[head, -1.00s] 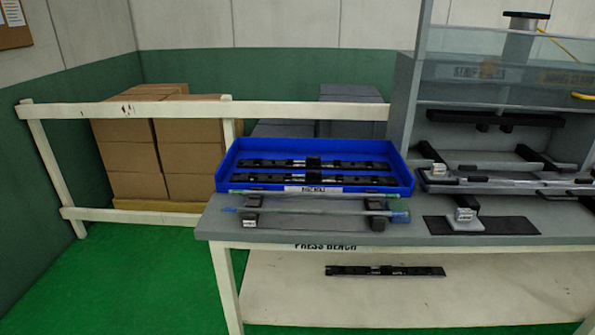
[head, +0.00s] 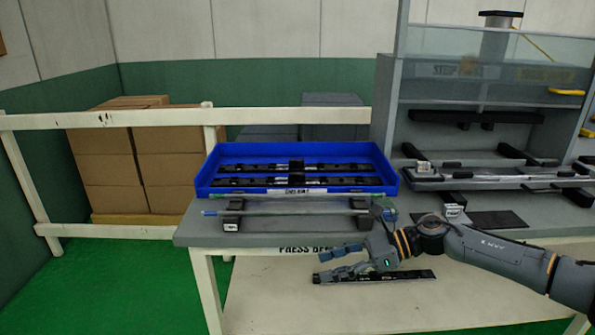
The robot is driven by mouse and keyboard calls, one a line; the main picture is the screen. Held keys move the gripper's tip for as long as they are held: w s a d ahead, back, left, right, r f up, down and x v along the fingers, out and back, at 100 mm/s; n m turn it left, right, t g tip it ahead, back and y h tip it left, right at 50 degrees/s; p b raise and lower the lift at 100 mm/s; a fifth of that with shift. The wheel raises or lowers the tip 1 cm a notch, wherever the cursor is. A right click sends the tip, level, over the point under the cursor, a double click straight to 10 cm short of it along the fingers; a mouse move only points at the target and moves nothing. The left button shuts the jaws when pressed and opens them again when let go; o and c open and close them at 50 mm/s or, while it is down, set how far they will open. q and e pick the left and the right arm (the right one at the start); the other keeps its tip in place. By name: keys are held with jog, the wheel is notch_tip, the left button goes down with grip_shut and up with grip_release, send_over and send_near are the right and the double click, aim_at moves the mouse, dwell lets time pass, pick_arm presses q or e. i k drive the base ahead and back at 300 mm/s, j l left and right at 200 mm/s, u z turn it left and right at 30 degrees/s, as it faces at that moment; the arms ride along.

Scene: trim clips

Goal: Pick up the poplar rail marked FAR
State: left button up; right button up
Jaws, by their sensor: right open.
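No rail shows a mark that I can read as FAR. A dark rail (head: 405,275) lies on the bench's lower shelf, partly behind my right gripper. Two more dark rails lie in the blue bin (head: 207,178) on the bench top. A thin, pale greenish rod (head: 290,211) with a blue left end rests on two black supports in front of the bin. My right gripper (head: 325,266) is open and empty, in front of the bench below its top, pointing left. It overlaps the shelf rail in view; contact cannot be told. My left gripper is out of view.
The press bench (head: 190,237) has a grey top edge above the lower shelf (head: 270,300). A grey press station (head: 390,100) with a clear guard and a dark mat (head: 495,219) stand at right. A white rail fence (head: 110,118) and cardboard boxes (head: 105,160) are behind.

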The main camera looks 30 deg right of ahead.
aim_at(295, 165)
jog(key=i+l, duration=0.45)
jog(key=i, duration=0.15)
jog(key=i+l, duration=0.4)
jog(key=i, duration=0.2)
jog(key=i+l, duration=0.45)
jog(key=i, duration=0.15)
